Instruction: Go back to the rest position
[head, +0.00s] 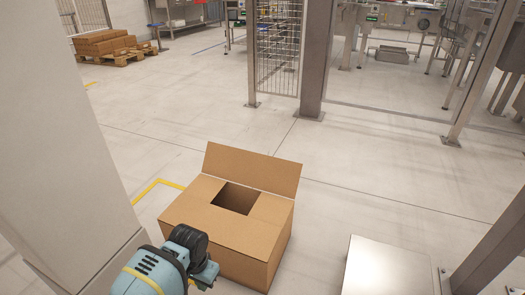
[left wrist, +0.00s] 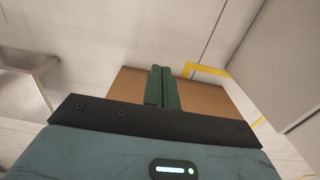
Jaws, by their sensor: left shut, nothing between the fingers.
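My left gripper (head: 207,274) is at the bottom of the head view, by the front left side of an open cardboard box (head: 242,236). In the left wrist view its green fingers (left wrist: 163,86) are closed together with nothing between them. The brown cardboard box (left wrist: 210,97) shows behind the fingers there. I cannot tell how far the fingers are from the cardboard. My right gripper is not in view.
A white pillar (head: 65,130) stands close on the left. A pale metal surface (head: 388,268) lies at the lower right. Metal posts (head: 317,60) and a mesh fence (head: 277,50) stand behind the box. Stacked cardboard (head: 100,42) lies on a pallet at the far left. The floor between is clear.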

